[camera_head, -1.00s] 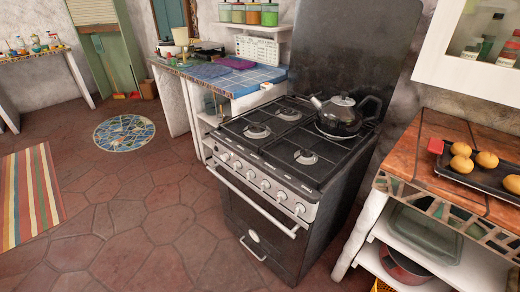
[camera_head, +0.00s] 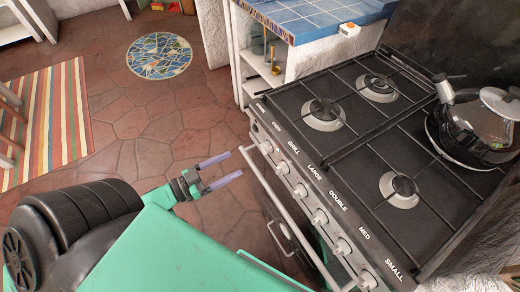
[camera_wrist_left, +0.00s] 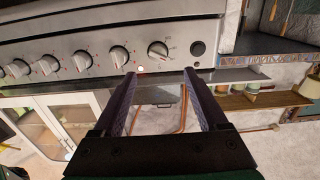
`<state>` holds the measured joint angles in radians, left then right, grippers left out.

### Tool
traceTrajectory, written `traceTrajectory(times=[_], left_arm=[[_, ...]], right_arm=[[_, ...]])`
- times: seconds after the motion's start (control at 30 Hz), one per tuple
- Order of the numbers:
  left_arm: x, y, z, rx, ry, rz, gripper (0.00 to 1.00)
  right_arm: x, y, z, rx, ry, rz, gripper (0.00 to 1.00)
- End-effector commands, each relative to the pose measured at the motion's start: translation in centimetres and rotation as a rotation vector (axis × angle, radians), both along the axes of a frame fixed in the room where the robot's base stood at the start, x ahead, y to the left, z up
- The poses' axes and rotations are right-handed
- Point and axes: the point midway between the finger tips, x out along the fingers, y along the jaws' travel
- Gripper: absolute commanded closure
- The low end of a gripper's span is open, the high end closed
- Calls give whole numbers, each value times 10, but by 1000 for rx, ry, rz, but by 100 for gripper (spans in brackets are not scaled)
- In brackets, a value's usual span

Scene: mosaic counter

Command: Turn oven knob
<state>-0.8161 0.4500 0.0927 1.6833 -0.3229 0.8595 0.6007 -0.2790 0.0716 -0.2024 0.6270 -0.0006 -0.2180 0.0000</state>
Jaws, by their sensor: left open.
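The black stove has a silver front panel with a row of knobs. The far-end oven knob (camera_head: 267,147) stands near a label that seems to read OVEN. In the left wrist view, the same end of the row shows a knob (camera_wrist_left: 158,49) with a dark pointer, just beyond my fingertips. My left gripper (camera_head: 236,163) is open and empty, its purple fingers pointing at the panel from the left. In the wrist view its fingers (camera_wrist_left: 159,73) are spread below that knob, apart from it. My right gripper is not in view.
A silver oven handle (camera_head: 290,215) runs along the front below the knobs, close to my gripper. A kettle (camera_head: 485,120) stands on the stove's right burner. A blue-tiled counter (camera_head: 310,15) is behind. The floor left of the stove is open.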

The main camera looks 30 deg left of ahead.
Motion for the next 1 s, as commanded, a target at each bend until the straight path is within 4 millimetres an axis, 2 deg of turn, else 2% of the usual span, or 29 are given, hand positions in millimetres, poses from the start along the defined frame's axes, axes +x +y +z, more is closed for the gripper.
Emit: traceTrajectory(times=[0.2,0.4,0.53,0.73,0.77,0.8,0.93,0.97,1.0], left_arm=[[53,-31,2,-1,-6,2,24],[88,-51,-1,1,0,3,24],[96,-56,-1,0,0,4,24],[96,-56,-1,1,2,4,24],[96,-56,-1,1,2,4,28],[96,-56,-1,1,2,4,43],[96,-56,-1,1,2,3,93],[96,-56,-1,1,2,3,100],[96,-56,-1,1,2,3,100]], right_arm=[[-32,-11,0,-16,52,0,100],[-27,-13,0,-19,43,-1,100],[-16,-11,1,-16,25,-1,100],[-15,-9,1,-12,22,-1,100],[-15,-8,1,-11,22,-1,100],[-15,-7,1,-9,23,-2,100],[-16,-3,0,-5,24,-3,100],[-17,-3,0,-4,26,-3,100],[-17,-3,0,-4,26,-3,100]])
